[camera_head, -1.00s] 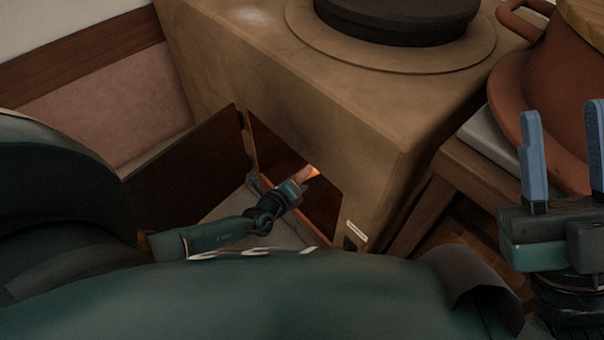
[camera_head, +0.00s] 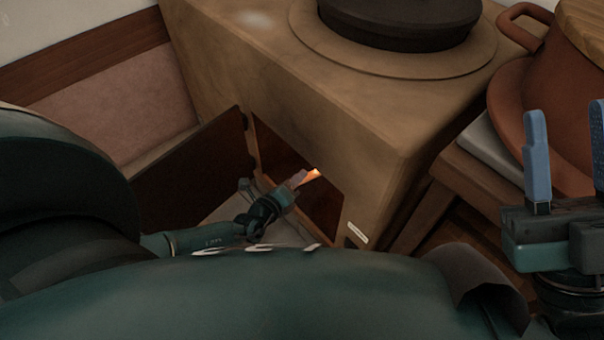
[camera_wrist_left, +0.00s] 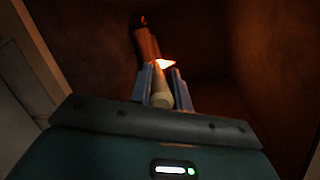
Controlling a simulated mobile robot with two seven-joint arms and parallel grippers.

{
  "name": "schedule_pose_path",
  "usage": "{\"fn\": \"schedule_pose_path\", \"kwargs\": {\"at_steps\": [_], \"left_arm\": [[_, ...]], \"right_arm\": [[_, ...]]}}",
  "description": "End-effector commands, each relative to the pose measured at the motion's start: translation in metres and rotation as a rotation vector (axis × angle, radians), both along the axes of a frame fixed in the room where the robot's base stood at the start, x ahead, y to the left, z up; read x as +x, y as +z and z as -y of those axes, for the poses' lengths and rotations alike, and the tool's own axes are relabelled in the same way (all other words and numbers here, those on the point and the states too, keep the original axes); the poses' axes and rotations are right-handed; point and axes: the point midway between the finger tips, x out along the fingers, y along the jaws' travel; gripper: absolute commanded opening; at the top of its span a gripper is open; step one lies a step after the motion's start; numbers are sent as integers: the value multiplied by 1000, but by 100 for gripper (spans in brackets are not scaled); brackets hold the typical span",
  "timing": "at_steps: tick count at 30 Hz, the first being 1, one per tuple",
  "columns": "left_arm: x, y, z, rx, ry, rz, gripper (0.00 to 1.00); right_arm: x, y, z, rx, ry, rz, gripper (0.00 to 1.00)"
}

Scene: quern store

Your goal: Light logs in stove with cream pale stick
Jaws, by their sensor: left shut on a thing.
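The tan stove (camera_head: 340,115) stands in the middle, its low firebox open and its brown door (camera_head: 190,172) swung out to the left. My left gripper (camera_head: 297,181) is at the firebox opening, shut on the cream pale stick. In the left wrist view the cream stick (camera_wrist_left: 161,94) sits between the fingers (camera_wrist_left: 160,74), pointing into the firebox. A bright orange flame (camera_wrist_left: 166,64) glows at its tip. A brown log (camera_wrist_left: 147,42) lies just beyond; I cannot tell whether the flame touches it. My right gripper (camera_head: 568,112) is open and empty at the right.
A dark round lid or pot (camera_head: 400,18) is on the stove top. A large terracotta pot (camera_head: 545,100) with a wooden lid stands on a wooden table (camera_head: 470,190) right of the stove. The firebox walls (camera_wrist_left: 215,50) close in around the left gripper.

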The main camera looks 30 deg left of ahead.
Motion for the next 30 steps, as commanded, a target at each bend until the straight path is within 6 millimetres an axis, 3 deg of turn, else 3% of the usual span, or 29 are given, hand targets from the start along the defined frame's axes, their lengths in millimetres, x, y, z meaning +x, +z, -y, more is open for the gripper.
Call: {"fn": "schedule_pose_path", "kwargs": {"at_steps": [30], "left_arm": [[-90, 35, -37, 2, -1, -1, 0]], "right_arm": [[0, 33, 0, 1, -1, 0, 36]]}}
